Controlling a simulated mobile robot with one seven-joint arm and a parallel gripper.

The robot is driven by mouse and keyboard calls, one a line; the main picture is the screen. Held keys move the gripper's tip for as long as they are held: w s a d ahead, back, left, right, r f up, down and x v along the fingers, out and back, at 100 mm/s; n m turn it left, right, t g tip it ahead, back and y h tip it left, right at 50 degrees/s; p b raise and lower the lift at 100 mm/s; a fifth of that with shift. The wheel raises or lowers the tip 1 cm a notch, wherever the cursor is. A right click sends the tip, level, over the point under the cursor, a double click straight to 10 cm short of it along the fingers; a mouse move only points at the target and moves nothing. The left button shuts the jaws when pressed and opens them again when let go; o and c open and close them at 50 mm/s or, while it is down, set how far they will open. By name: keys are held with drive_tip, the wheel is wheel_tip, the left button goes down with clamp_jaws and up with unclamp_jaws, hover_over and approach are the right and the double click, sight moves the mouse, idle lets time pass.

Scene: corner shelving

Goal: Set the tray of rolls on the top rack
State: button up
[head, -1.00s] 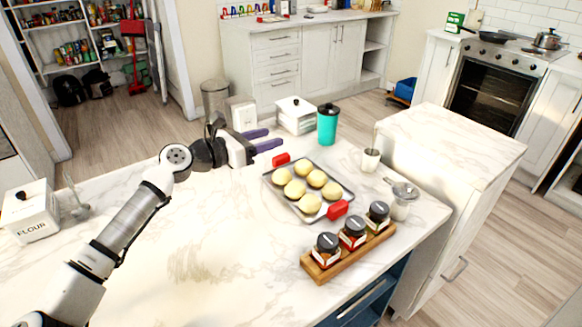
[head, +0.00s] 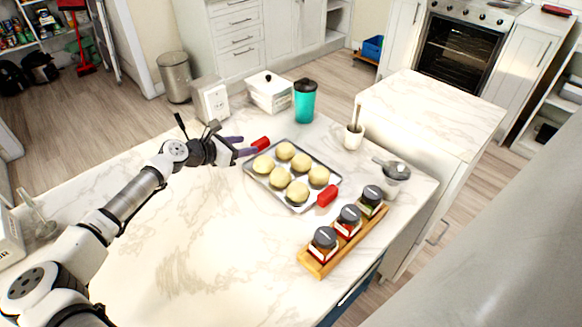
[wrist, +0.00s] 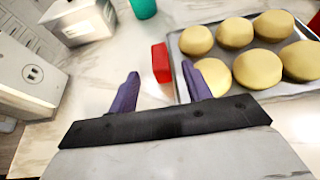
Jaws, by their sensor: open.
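A metal tray (head: 265,181) holding several pale round rolls (head: 297,192) lies on the marble counter. It has a red grip at its far-left end (head: 261,144) and another red grip at its near-right end (head: 327,196). My gripper (head: 240,146), with purple fingers, is open and empty beside the far-left red grip. In the wrist view the red grip (wrist: 161,63) appears ahead of the space between the fingers (wrist: 162,88), with the tray (wrist: 292,87) and rolls to the right. The oven (head: 455,48) at the back right has its dark interior and rack lines partly visible.
A wooden holder (head: 350,245) with spice jars stands near the tray's near-right end. A teal cup (head: 305,101), a white mug (head: 353,137), a white lidded box (head: 270,92) and a white outlet block (head: 211,100) surround the tray. The counter's front left is clear.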

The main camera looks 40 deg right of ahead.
sight(254, 144)
drive_tip(key=shift+d+f+p, duration=0.15)
drive_tip(key=shift+d+p, duration=0.3)
drive_tip(key=shift+d, duration=0.15)
drive_tip(key=p+x, duration=0.1)
drive_tip(key=x, duration=0.3)
drive_tip(key=shift+w+f+p, duration=0.15)
drive_tip(key=shift+f+p, duration=0.15)
drive_tip(key=shift+c, duration=0.3)
drive_tip(key=shift+r, duration=0.1)
clamp_jaws()
